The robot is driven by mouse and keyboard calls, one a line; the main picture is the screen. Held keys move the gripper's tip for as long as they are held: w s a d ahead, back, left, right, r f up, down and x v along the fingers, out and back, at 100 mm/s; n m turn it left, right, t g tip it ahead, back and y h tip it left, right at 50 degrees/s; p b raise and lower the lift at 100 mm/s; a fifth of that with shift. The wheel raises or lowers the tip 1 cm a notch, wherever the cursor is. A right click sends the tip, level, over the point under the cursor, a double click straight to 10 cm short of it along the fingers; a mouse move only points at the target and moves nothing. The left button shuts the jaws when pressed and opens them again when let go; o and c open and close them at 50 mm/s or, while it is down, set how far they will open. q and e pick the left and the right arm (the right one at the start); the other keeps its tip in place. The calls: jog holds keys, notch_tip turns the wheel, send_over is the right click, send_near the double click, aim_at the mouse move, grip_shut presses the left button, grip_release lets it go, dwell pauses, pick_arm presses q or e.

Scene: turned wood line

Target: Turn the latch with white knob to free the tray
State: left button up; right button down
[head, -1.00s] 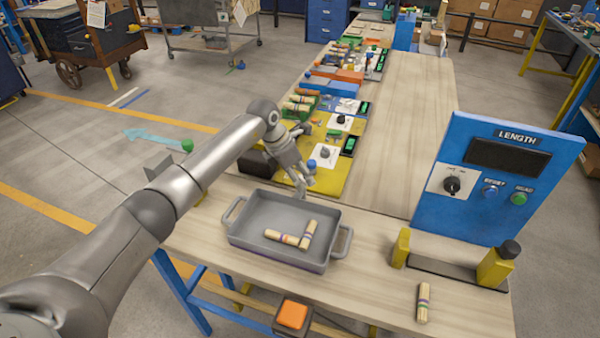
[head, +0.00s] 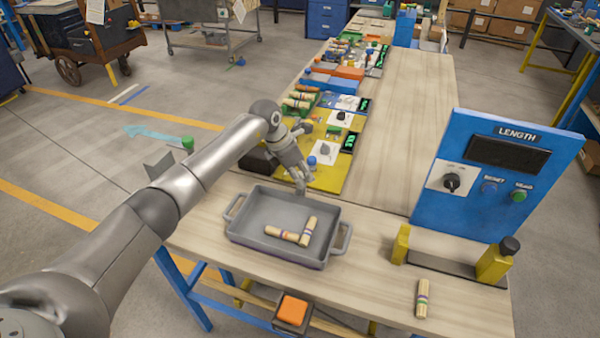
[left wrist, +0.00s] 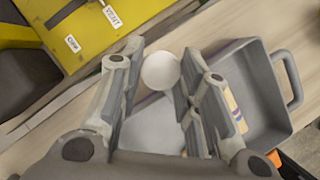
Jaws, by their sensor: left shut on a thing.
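The grey tray (head: 270,213) with two side handles sits on the wooden bench and holds a few short striped wooden pieces. In the left wrist view the tray (left wrist: 259,92) shows at the right. My left gripper (head: 300,190) reaches down at the tray's far edge. In the left wrist view its two fingers (left wrist: 160,92) are on either side of a round white knob (left wrist: 161,71) and shut on it. The latch under the knob is hidden by the fingers. In the head view the gripper covers the knob. My right gripper is not in view.
A yellow panel (head: 328,178) with a blue ball (head: 311,161) and a dial stands just behind the tray. A blue LENGTH console (head: 480,205) and a yellow-ended gauge stand at right. A striped wooden piece (head: 422,298) lies at the front right. Bench between tray and console is clear.

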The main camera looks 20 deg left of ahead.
pick_arm(q)
jog(key=n+t+y, duration=0.1)
jog(key=n, duration=0.2)
jog(key=shift+d+n, duration=0.15)
jog(key=shift+n, duration=0.25)
jog(key=n+y+b, duration=0.1)
jog(key=n, duration=0.2)
jog(key=shift+d+n+t+b, duration=0.15)
jog(key=shift+n+t+b, duration=0.15)
jog(key=shift+b, duration=0.05)
jog(key=n+y+b, duration=0.1)
jog(key=n+b, duration=0.1)
jog(key=n+y+b, duration=0.1)
jog(key=n+b, duration=0.1)
jog(key=n, duration=0.1)
jog(key=shift+d+f+y, duration=0.1)
jog(key=shift+d+y, duration=0.05)
jog(key=shift+y, duration=0.15)
jog(key=n+y+b, duration=0.1)
jog(key=n+b, duration=0.1)
jog(key=n, duration=0.1)
jog(key=shift+d+n+g, duration=0.1)
jog(key=shift+n+g, duration=0.2)
jog(key=shift+g, duration=0.1)
jog(key=shift+n+y+b, duration=0.3)
jog(key=shift+n+b, duration=0.5)
jog(key=shift+r, duration=0.2)
jog(key=o, duration=1)
